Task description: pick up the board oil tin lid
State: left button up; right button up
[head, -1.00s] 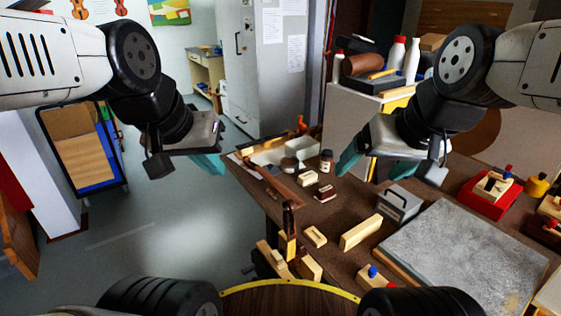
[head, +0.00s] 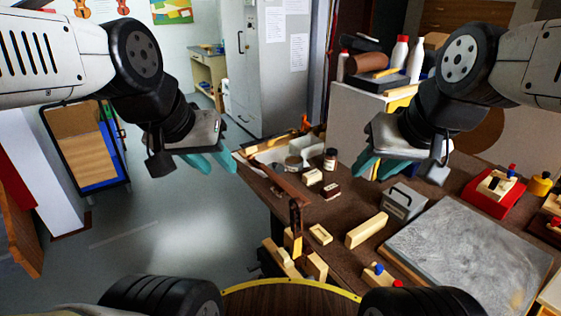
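A small round tin (head: 293,163) stands at the far left of the workbench, beside a brown jar with a pale label (head: 330,160). It looks like the board oil tin, but it is too small to read, and I cannot make out its lid separately. My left gripper (head: 210,162) hangs left of the bench over the floor, its teal fingers apart and empty.
The brown workbench (head: 343,207) carries small wooden blocks, a grey metal box with a handle (head: 404,201), a grey slab (head: 470,255) and a red tray (head: 492,195). A cabinet with bottles stands behind. Open floor lies to the left.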

aim_at(278, 167)
jog(key=j+z, duration=0.15)
jog(key=j, duration=0.35)
jog(key=k+j+z, duration=0.15)
jog(key=j, duration=0.35)
jog(key=k+j+z, duration=0.15)
jog(key=j, duration=0.35)
jog(key=i+j+z, duration=0.25)
jog(key=j, duration=0.3)
jog(key=j+z, duration=0.25)
jog(key=j, duration=0.3)
jog(key=i+j+z, duration=0.1)
jog(key=j+z, duration=0.15)
jog(key=j, duration=0.3)
jog(key=i+j+z, duration=0.3)
jog(key=i+j, duration=0.2)
jog(key=j, duration=0.15)
jog(key=i+j+z, duration=0.15)
jog(key=j, duration=0.2)
jog(key=i+j+z, duration=0.15)
jog(key=i+j, duration=0.1)
jog(key=j, duration=0.1)
